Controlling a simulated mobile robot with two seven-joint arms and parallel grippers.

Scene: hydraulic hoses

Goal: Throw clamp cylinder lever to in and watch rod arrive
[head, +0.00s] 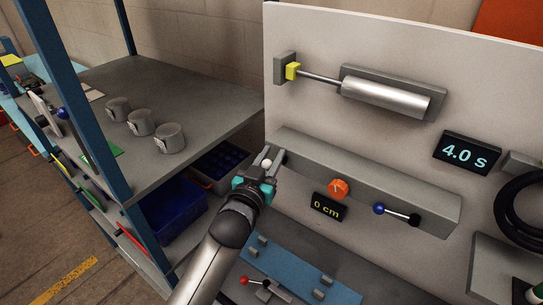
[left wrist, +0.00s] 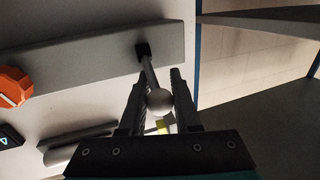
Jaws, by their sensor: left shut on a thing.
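A lever with a pale ball knob (head: 266,163) stands at the left end of the grey valve bar (head: 400,195). My left gripper (head: 262,168) is shut on it; the wrist view shows the ball (left wrist: 159,101) between the two fingers (left wrist: 157,100). The clamp cylinder (head: 385,97) is mounted above on the white panel. Its thin rod (head: 320,78) reaches left to a yellow tip (head: 293,71) at a grey block (head: 282,67); I cannot tell whether they touch. My right gripper is out of view.
The bar also carries an orange knob (head: 338,188) and a blue-knobbed lever (head: 379,209). Displays read "4.0 s" (head: 465,153) and "0 cm" (head: 328,207). A shelf (head: 80,75) with three grey mugs stands left. A black hose (head: 510,215) hangs right.

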